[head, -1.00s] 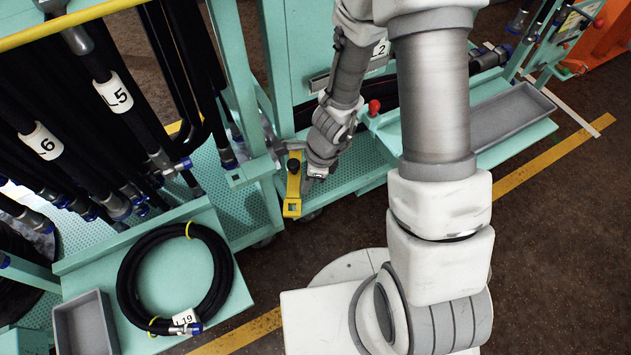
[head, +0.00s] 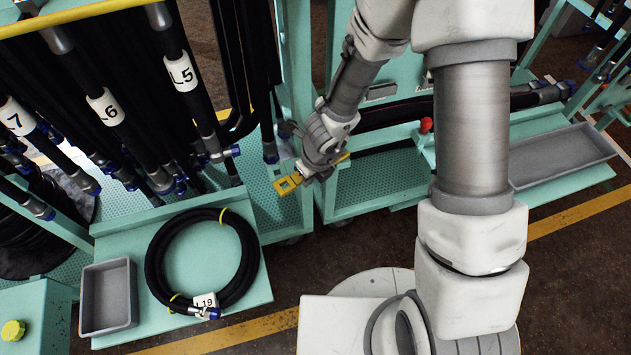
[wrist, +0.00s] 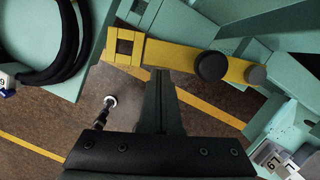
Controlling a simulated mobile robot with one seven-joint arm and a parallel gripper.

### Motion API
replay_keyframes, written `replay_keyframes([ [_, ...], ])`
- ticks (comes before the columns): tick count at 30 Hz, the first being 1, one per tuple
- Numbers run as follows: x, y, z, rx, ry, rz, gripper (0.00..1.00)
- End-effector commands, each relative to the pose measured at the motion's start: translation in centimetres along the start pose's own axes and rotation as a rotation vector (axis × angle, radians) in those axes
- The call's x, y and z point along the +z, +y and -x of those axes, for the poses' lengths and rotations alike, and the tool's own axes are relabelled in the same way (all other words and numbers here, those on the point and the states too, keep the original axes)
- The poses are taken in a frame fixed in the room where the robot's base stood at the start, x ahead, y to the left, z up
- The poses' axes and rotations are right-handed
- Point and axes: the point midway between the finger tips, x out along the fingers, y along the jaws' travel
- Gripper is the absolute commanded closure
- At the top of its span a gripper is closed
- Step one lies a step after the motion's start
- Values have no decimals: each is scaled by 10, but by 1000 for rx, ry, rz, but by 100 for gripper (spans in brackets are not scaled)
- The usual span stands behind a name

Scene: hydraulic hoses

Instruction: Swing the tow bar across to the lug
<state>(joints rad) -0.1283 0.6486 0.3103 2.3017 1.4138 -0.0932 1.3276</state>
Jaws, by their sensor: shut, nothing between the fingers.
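The yellow tow bar (wrist: 185,58) crosses the upper middle of the wrist view. A round black knob (wrist: 211,66) stands near its right end, and its left end has a square hole. In the head view its holed end (head: 288,184) sticks out left of my gripper (head: 322,172), toward the left cart; the gripper hides much of the rest. My gripper's fingers (wrist: 161,88) are shut and empty, with their tips at the bar's near edge. I cannot tell whether they touch it. A small grey fitting (wrist: 142,10) beyond the holed end may be the lug; I cannot be sure.
The left cart holds hanging black hoses, a coiled hose (head: 160,262) and a grey tray (head: 108,296). The right cart has a red knob (head: 426,125) and a long grey tray (head: 560,157). Brown floor (head: 270,285) is open in front of the carts.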

Motion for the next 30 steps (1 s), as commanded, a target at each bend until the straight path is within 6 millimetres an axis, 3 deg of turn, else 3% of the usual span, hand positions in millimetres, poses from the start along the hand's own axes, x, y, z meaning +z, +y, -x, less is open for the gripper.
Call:
replay_keyframes([
  [11, 20, 2, -5, -78, 0, -309, 100],
  [30, 35, 0, -9, -107, 1, -425, 100],
])
